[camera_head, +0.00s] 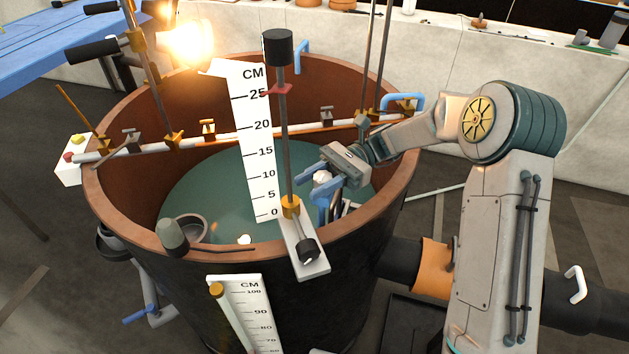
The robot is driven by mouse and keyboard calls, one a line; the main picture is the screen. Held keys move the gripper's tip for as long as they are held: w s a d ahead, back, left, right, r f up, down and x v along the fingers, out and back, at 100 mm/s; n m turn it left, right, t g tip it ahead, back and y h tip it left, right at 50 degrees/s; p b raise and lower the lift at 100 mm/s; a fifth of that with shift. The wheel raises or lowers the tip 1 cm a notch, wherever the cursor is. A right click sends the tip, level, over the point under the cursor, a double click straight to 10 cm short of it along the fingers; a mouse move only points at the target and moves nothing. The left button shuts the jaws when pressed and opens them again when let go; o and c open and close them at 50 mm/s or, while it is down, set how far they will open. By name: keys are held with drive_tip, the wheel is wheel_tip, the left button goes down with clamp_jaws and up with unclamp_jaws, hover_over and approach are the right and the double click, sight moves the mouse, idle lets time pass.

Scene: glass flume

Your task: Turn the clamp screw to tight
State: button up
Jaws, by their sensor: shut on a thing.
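My gripper (324,187) reaches in from the right over the round tank and is shut beside the gauge post (285,140). Blue parts and a small pale knob (321,177) show at its fingertips. I take the knob for the clamp screw, but the jaws hide much of it and its turn cannot be read. The post stands upright in a brass collar (290,207) on a pale bracket (313,264) across the tank's front rim. A black knob (307,250) sits on this bracket, apart from my gripper. A white CM scale (250,140) stands left of the post.
The brown tank (135,235) holds green water (205,190). A grey cup-like part (174,236) sits on the left front rim. A lamp (187,42) glows at the back left.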

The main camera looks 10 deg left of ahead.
drive_tip(key=o, duration=1)
drive_tip(key=shift+w, duration=0.15)
drive_tip(key=b+v, duration=0.1)
drive_tip(key=v, duration=1.2)
drive_tip(key=shift+w+d+b, duration=0.2)
drive_tip(key=shift+d+b, duration=0.1)
drive_tip(key=shift+b, duration=0.1)
drive_tip(key=shift+r, duration=0.1)
drive_tip(key=s+d+r+n+t+h, duration=0.1)
drive_tip(key=s+d+t+h, duration=0.1)
drive_tip(key=s+t+h, duration=0.45)
drive_tip(key=s+d+n+t+h, duration=0.1)
drive_tip(key=s+d+n+t, duration=0.1)
drive_tip(key=s+d, duration=0.3)
drive_tip(key=s+d+n+t+h, duration=0.2)
drive_tip(key=s+d+t, duration=0.3)
drive_tip(key=s+d, duration=0.1)
drive_tip(key=s+d+n+t+h, duration=0.1)
drive_tip(key=s+d+n+t, duration=0.1)
drive_tip(key=s+d+t, duration=0.2)
drive_tip(key=shift+s+d+n+t, duration=0.25)
drive_tip(key=shift+s+d+n, duration=0.05)
drive_tip(key=shift+s+d, duration=0.7)
